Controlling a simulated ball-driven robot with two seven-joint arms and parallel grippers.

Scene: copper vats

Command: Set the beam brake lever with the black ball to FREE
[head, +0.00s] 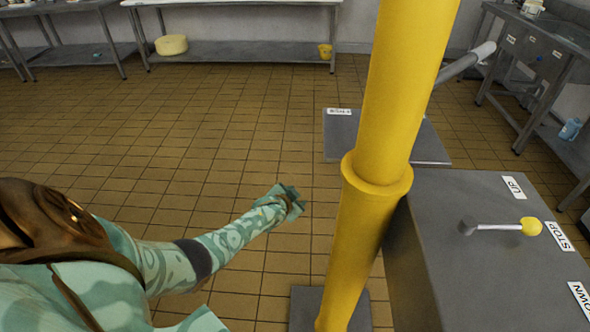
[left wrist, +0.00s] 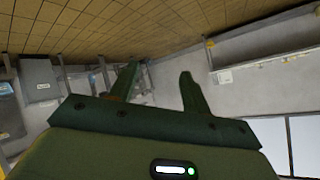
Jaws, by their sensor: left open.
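No lever with a black ball can be made out in either view. In the head view a grey box (head: 470,275) at the lower right carries a lever with a yellow ball (head: 531,226), beside labels UP, STOP and DOWN; the ball lies by STOP. A lower grey top (head: 345,135) with a small unreadable label shows partly behind the yellow post (head: 372,160). My left gripper (head: 292,200) is left of the post, over the floor, apart from everything. In the left wrist view its jaws (left wrist: 158,78) are open with nothing between them. My right gripper is not in view.
The thick yellow post hides part of the grey top and box edge. A grey rod (head: 465,63) sticks out behind it. Steel tables stand along the back wall, one with a yellow round block (head: 171,45) beneath. The tiled floor (head: 190,120) at left is clear.

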